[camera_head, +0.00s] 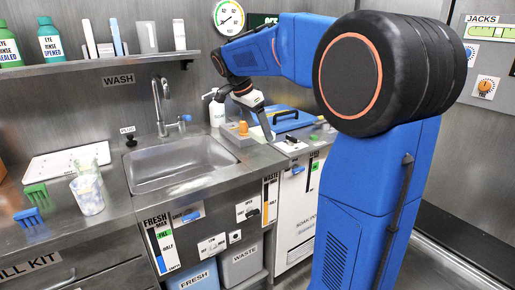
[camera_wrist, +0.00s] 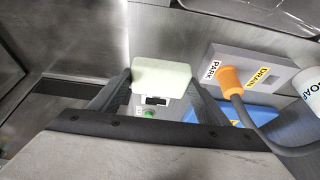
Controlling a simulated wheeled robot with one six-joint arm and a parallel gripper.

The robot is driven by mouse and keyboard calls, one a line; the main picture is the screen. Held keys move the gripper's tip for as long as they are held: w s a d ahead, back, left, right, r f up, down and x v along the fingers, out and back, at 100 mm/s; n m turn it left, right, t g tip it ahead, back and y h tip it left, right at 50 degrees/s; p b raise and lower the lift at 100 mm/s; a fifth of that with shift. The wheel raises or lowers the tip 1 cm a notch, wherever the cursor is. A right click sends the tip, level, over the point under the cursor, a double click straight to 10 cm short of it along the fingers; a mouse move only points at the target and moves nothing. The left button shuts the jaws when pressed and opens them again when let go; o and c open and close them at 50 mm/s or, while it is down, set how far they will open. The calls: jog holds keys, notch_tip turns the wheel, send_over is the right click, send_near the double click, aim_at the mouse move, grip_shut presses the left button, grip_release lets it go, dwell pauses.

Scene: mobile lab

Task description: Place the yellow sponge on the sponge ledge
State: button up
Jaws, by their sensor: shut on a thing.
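My gripper (camera_wrist: 165,92) is shut on a pale yellow-green block, which looks like the yellow sponge (camera_wrist: 165,76), in the wrist view. The sponge sits between the two fingertips. In the head view my gripper (camera_head: 266,128) points down over the counter right of the sink, and the sponge cannot be made out there. I cannot tell which surface is the sponge ledge; no label for it can be read.
An orange plug (camera_wrist: 231,78) on a hose stands at a grey block (camera_wrist: 262,70) marked PARK and DRAIN, beside my gripper. A blue item (camera_head: 285,119) lies behind. The sink (camera_head: 180,163), tap (camera_head: 160,105) and white bottle (camera_head: 217,112) are to the left. A shelf (camera_head: 100,64) hangs above.

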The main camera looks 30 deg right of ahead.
aim_at(256, 140)
jog(key=shift+f, duration=3.3)
jog(key=o, duration=0.9)
jog(key=shift+f, duration=0.15)
jog(key=v, duration=1.2)
